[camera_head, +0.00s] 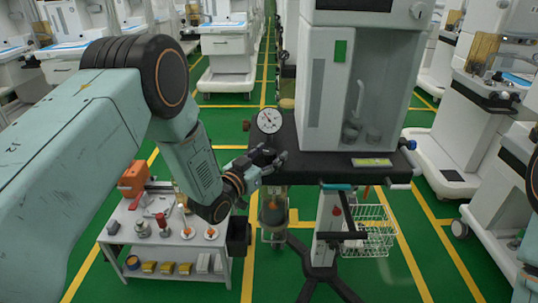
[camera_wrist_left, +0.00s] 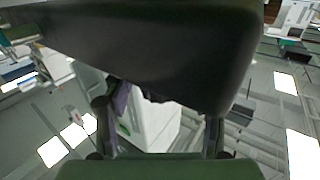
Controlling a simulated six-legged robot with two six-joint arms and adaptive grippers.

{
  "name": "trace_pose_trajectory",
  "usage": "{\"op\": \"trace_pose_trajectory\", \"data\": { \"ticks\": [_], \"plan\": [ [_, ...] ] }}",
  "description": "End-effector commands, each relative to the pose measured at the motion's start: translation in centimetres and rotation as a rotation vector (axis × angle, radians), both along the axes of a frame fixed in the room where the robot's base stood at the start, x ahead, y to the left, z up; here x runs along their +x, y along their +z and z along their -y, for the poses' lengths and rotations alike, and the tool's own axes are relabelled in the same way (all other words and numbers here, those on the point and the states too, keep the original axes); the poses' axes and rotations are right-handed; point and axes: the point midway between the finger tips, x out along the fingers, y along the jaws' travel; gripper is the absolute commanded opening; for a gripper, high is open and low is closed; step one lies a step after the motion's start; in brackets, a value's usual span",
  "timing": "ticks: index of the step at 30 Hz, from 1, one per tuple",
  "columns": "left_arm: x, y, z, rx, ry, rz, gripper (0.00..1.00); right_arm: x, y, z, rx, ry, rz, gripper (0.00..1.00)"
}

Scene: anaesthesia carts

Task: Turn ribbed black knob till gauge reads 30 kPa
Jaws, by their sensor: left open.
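A round white gauge (camera_head: 269,120) with a needle stands at the left edge of the black-topped cart (camera_head: 320,165) in the head view. Its scale is too small to read. My left gripper (camera_head: 274,157) is open at that cart edge, just below the gauge. The ribbed black knob cannot be told apart from the dark fingers and cart edge there, so I cannot tell whether the fingers are around it. In the left wrist view the open fingers (camera_wrist_left: 160,125) stand apart, with a large dark shape across the top. My right gripper is not in view.
A tall grey machine (camera_head: 317,90) stands on the cart top. A glass canister (camera_head: 273,214) hangs below its left edge, a wire basket (camera_head: 368,232) below its right. A low white table (camera_head: 180,240) with small items stands left. Other carts line the green floor.

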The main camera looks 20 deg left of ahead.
Motion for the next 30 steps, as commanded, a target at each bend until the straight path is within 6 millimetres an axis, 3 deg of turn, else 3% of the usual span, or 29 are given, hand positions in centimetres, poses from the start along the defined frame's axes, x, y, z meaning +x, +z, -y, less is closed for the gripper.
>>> {"op": "trace_pose_trajectory", "data": {
  "ticks": [11, 24, 30],
  "plan": [
    [-1.2, 0.0, -0.4, 0.0, 0.001, -0.002, 0.58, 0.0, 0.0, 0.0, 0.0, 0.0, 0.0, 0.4],
    [-9.0, 0.0, -3.0, -0.003, 0.003, -0.003, 0.58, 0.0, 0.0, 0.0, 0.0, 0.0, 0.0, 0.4],
    [-11.0, 0.0, -3.6, -0.001, 0.002, -0.001, 0.58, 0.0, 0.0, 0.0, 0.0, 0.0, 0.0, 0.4]
  ]
}}
